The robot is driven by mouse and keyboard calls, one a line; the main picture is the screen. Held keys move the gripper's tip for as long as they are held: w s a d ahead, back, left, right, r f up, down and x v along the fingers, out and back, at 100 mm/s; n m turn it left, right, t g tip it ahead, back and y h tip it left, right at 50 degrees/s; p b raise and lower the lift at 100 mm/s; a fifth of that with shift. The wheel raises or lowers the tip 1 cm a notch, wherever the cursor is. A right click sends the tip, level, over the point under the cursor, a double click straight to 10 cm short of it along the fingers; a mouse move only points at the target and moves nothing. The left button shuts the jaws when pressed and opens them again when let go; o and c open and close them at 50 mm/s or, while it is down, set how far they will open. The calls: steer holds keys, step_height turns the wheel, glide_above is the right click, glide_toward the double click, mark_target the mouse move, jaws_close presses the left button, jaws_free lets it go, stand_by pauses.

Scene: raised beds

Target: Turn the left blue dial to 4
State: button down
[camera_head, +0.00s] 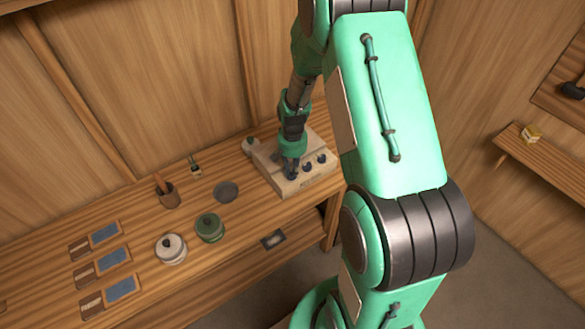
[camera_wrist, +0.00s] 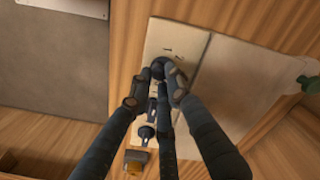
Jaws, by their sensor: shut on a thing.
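The pale control box (camera_head: 284,183) stands at the right end of the wooden bench, with a row of dark blue dials on its sloped front. The left blue dial (camera_head: 291,176) is under my gripper (camera_head: 291,165), mostly covered by the fingers. In the wrist view, my gripper (camera_wrist: 157,82) is shut on this dial (camera_wrist: 158,67), with fingertips at its sides. Small marks show on the pale face beside it, but the dial's pointer and setting are unreadable. Two more dials, the middle one (camera_head: 308,165) and the right one (camera_head: 321,158), are free of the gripper.
Left on the bench are a green lidded pot (camera_head: 209,228), a white lidded pot (camera_head: 171,249), a brown cup (camera_head: 168,196), a dark round disc (camera_head: 226,191) and several blue-and-brown cards (camera_head: 112,261). The wooden wall (camera_head: 190,80) rises close behind the box.

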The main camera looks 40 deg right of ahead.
mark_target(292, 172)
steer(key=shift+m, duration=0.9)
steer(key=c, duration=1.6)
jaws_free()
steer(key=shift+c, duration=0.2)
steer(key=shift+r, duration=0.1)
step_height(292, 172, up, 12)
